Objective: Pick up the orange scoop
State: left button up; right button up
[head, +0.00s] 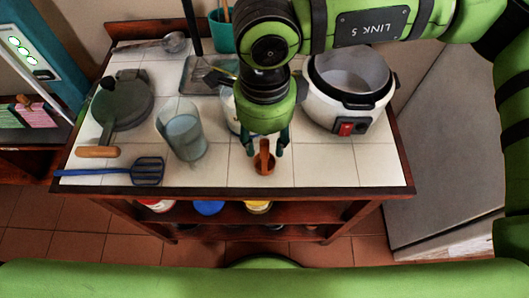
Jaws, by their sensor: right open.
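The orange scoop (264,163) lies on the white tiled counter near its front edge, right of the middle. Its handle points up toward my right gripper. My right gripper (263,147) is open and points down. Its two dark fingertips are on either side of the scoop's handle, one left and one right. I cannot tell whether they touch it. The top of the handle is partly hidden under the gripper. My left gripper is not in view.
A glass pitcher (184,135) stands left of the gripper, and a rice cooker (348,95) stands to the right. The counter's front right corner (370,168) is clear.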

jog(key=shift+f, duration=0.9)
grip_shut()
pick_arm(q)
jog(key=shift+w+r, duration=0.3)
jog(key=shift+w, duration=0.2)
